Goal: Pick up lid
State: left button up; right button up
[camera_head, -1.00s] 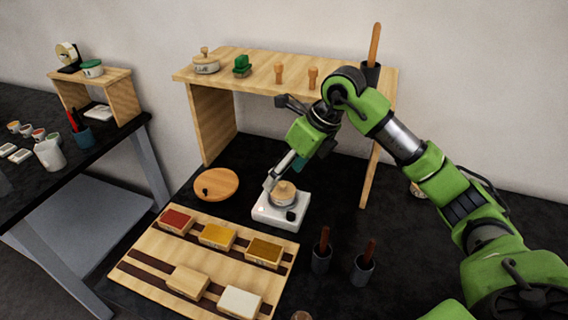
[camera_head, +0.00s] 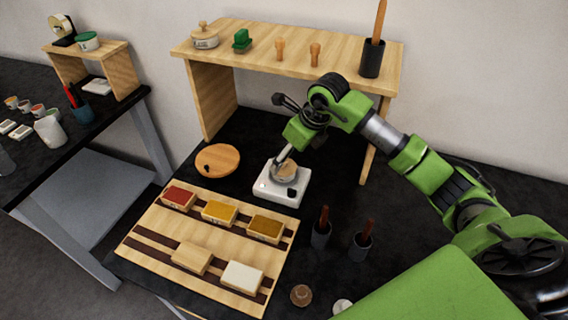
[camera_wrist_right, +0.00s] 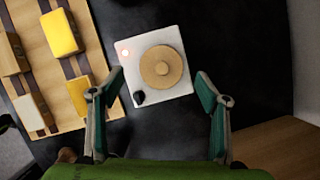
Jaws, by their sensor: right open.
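A round wooden lid (camera_head: 286,173) with a smaller round knob on top sits on a small white heater (camera_head: 277,196). The heater has a black dial and a lit red light. In the right wrist view the lid (camera_wrist_right: 174,71) is seen from above, with the heater (camera_wrist_right: 133,56) under it. My right gripper (camera_wrist_right: 159,78) is open and empty, its fingers spread to either side of the heater's near part. In the head view the right gripper (camera_head: 284,155) is close to the lid and partly covers its far side. What lies beneath the lid is hidden. My left gripper is not in view.
A wooden shelf (camera_head: 270,45) stands behind, bearing a lidded pot, a green item and wooden stamps. A round wooden board (camera_head: 217,161) lies left of the heater. A wooden rack (camera_head: 150,219) with coloured blocks is in front. Two dark holders (camera_head: 360,246) stand front right.

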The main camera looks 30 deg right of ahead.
aim_at(287, 168)
jog(key=shift+d+p+x, duration=0.15)
jog(key=shift+p+x, duration=0.1)
jog(key=shift+x, duration=0.6)
jog(key=shift+d+p+x, duration=0.1)
jog(key=shift+p+x, duration=0.1)
jog(key=shift+x, duration=0.7)
jog(key=shift+s, duration=0.15)
jog(key=c, duration=1.1)
